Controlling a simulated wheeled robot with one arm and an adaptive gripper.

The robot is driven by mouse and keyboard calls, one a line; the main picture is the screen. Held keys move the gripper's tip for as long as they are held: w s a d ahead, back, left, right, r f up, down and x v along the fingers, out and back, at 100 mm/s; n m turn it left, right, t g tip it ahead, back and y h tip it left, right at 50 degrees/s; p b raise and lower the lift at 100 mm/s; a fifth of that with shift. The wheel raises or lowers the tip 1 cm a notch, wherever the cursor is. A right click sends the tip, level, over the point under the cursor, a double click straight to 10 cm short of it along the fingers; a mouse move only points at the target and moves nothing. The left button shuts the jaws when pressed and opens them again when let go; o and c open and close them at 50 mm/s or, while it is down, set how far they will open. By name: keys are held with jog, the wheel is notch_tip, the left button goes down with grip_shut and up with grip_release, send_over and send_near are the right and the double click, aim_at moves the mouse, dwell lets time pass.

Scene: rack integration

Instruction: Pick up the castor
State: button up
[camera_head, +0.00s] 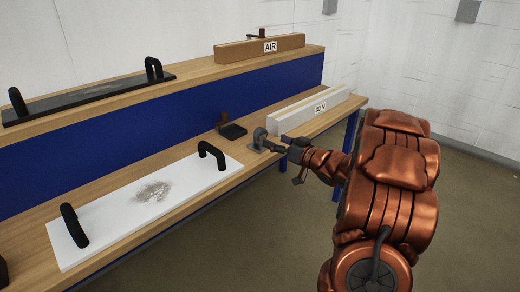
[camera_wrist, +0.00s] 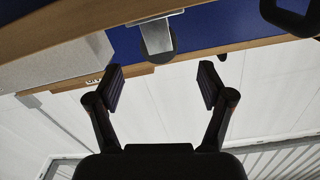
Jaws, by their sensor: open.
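The castor (camera_head: 260,136) is a small grey piece on the lower wooden bench, near its front edge. In the wrist view the castor (camera_wrist: 157,36) shows a pale metal plate and a dark round wheel, beyond the gap between my fingers. My gripper (camera_head: 284,143) is just right of the castor in the head view, with no clear gap visible there. In the wrist view my gripper (camera_wrist: 161,86) is open, with nothing between its two dark finger pads.
A black block with a brown upright (camera_head: 232,130) stands behind the castor. A white box (camera_head: 308,112) lies to the right. A white plate with black handles (camera_head: 110,217) lies to the left. A raised shelf (camera_head: 195,75) runs behind, above a blue panel.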

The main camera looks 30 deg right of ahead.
aim_at(263, 137)
jog(key=shift+w+a+f, duration=0.2)
jog(key=shift+w, duration=0.2)
jog(key=shift+b+x, duration=0.85)
jog(key=shift+x, duration=2.45)
jog(key=shift+d+f, duration=0.15)
jog(key=shift+f, duration=0.05)
